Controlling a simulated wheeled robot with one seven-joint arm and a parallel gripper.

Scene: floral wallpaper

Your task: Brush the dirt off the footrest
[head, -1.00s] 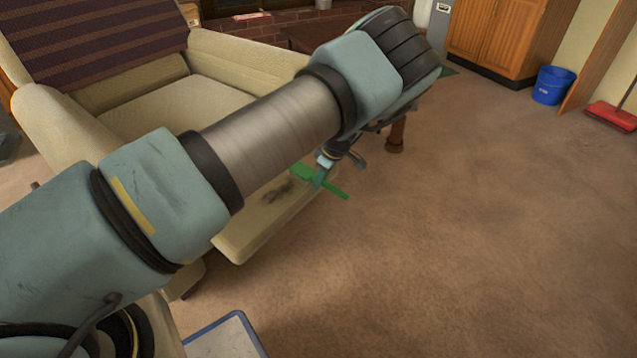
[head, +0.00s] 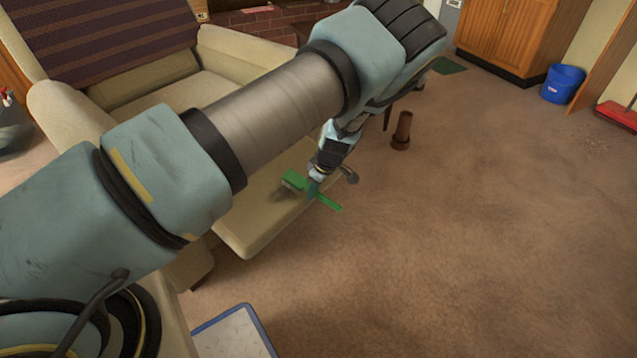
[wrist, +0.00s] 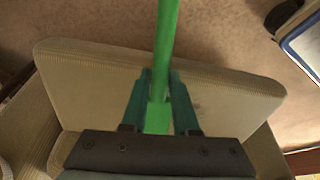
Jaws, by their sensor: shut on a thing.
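My gripper (head: 314,186) is shut on the handle of a green brush (head: 294,179). The brush head is over the far part of the footrest (head: 250,226), with its bristles at or very near the surface; I cannot tell if they touch. The footrest is a beige padded panel extended from the armchair (head: 180,100). A dark patch of dirt shows beside the bristles and is partly hidden by the brush and my arm. In the wrist view, the green handle (wrist: 166,45) runs up between the fingers, the footrest (wrist: 90,75) lies below, and a faint dark smudge (wrist: 200,104) shows right of the fingers.
A blue-rimmed board (head: 235,335) lies near the front of the chair. A brown cylinder (head: 402,130) stands beyond the footrest. The carpet at right is open.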

